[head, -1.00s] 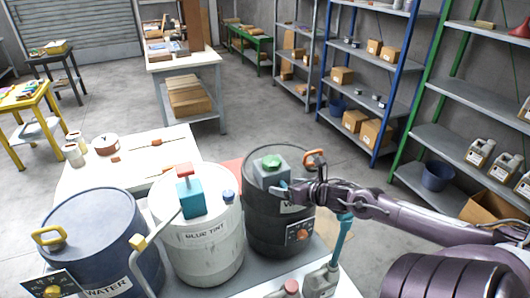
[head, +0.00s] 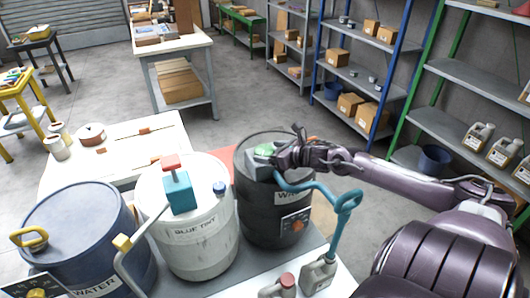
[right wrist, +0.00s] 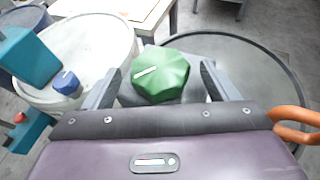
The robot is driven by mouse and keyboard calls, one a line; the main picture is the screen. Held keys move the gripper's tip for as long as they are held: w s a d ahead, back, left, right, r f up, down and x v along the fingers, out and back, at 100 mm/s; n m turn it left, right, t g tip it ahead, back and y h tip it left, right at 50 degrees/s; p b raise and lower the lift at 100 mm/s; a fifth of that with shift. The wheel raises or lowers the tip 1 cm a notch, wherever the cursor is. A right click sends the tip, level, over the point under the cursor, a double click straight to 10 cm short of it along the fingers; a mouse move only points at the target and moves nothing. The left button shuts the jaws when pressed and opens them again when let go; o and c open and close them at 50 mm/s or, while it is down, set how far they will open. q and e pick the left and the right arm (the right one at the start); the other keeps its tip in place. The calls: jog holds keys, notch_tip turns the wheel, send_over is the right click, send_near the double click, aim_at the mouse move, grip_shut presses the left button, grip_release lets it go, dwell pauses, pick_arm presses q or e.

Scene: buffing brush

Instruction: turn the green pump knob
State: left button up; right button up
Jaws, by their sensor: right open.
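The green pump knob (head: 265,150) sits on top of the grey pump head on the dark barrel (head: 262,212). In the right wrist view the knob (right wrist: 161,76) is a faceted green cap with a white mark, lying between my two open fingers. My right gripper (right wrist: 158,88) is open around the knob, with a finger on each side and gaps showing. In the head view my right gripper (head: 276,152) comes in from the right over the barrel top and partly hides the pump. My left gripper is not in view.
A white BLUE TINT barrel (head: 200,245) with a teal pump (head: 179,192) stands left of the dark barrel. A blue WATER barrel (head: 75,235) is further left. A teal spout (head: 345,205) curves down in front. An orange handle (right wrist: 295,115) is close to my gripper's right.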

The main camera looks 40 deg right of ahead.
jog(key=shift+w+f, duration=0.15)
jog(key=shift+w, duration=0.45)
jog(key=shift+w+a+f, duration=0.1)
jog(key=shift+w+f, duration=0.1)
jog(key=shift+w, duration=0.25)
jog(key=shift+w+a+f, duration=0.1)
jog(key=shift+w+f, duration=0.05)
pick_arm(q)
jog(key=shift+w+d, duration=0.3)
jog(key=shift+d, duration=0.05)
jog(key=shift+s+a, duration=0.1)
pick_arm(e)
jog(key=c, duration=1)
jog(key=shift+o, duration=0.2)
